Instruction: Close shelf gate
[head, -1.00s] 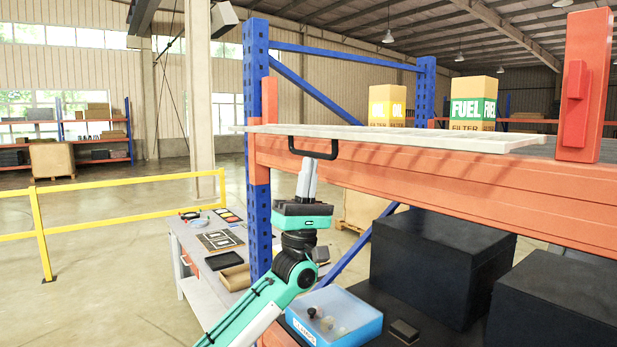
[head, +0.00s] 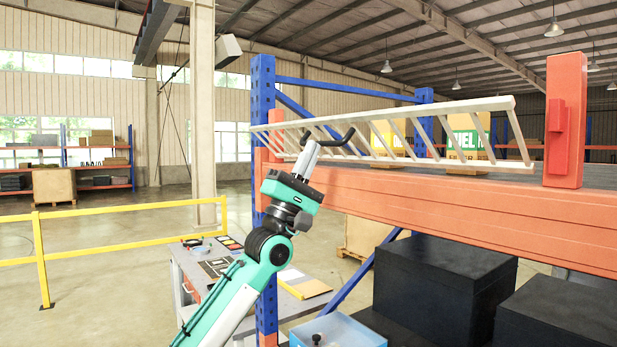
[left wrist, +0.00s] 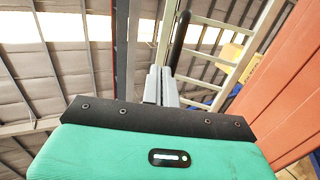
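The shelf gate (head: 505,104) is a pale slatted frame, tilted up along the orange shelf beam, neither flat nor fully upright. Its black bar handle (head: 335,141) sticks out toward me near the gate's left part. My left gripper (head: 309,150) points upward with its fingers together at the handle's left end. In the left wrist view, the finger tips (left wrist: 161,82) are close together beside the dark handle (left wrist: 179,42), which runs past them rather than clearly between them. The gate's slats (left wrist: 205,42) show behind. My right gripper is not in view.
The orange beam (head: 450,205) runs below the gate, with an orange post (head: 566,120) at right and a blue upright (head: 262,85) at left. Filter boxes (head: 468,135) stand behind the gate. Black crates (head: 440,275) and a blue bin (head: 338,332) are below.

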